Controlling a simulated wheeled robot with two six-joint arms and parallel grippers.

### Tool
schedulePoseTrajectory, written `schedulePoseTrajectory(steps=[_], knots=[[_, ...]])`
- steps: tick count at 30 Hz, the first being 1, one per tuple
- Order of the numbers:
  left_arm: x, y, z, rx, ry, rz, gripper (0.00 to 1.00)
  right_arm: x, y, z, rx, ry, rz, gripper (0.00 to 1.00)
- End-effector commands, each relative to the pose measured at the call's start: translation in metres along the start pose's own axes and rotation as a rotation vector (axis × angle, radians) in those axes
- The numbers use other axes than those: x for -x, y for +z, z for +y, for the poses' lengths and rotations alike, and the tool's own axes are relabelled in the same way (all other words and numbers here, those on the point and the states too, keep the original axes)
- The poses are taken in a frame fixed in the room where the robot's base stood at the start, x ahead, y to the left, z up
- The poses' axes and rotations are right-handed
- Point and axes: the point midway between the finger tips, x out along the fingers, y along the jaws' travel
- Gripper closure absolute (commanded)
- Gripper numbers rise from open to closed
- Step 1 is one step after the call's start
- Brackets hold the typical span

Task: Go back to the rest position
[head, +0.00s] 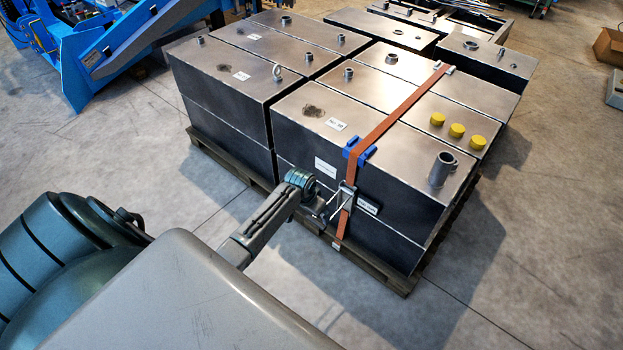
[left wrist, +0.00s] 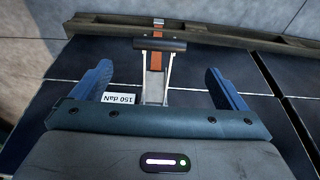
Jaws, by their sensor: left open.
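My left gripper (head: 326,207) is at the near side of the strapped dark metal tank (head: 385,110), in front of the orange strap (head: 388,120). In the left wrist view the gripper (left wrist: 158,69) is open, its two blue fingers wide apart. The metal ratchet buckle (left wrist: 154,88) of the strap shows between the fingers, with a gap to each one. I cannot tell how far the gripper is from it in depth. The ratchet also shows in the head view (head: 345,196). My right gripper is in neither view.
Several metal tanks stand on a wooden pallet (head: 385,275). A blue corner protector (head: 359,152) sits under the strap, and yellow caps (head: 456,130) are on top. A blue machine (head: 130,50) stands at the far left. The concrete floor (head: 130,150) left of the pallet is clear.

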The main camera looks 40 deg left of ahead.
Motion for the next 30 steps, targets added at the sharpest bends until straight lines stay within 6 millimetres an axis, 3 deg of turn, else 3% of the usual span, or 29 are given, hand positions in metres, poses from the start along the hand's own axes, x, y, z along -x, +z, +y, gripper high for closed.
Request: schedulePoseTrajectory(steps=[6,22,26,29,30], knots=[[0.009,0.001,0.000,0.000,0.001,-0.001,0.05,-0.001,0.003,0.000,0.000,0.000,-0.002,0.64],[0.005,0.004,0.001,0.001,-0.001,-0.003,0.05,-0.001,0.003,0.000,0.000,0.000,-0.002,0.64],[-0.023,0.038,0.005,0.016,-0.011,-0.023,0.05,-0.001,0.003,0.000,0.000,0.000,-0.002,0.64],[-0.061,0.091,0.013,0.035,-0.028,-0.046,0.05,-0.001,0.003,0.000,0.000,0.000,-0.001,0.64],[-0.077,0.117,0.017,0.040,-0.038,-0.055,0.05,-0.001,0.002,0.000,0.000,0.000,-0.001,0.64]])
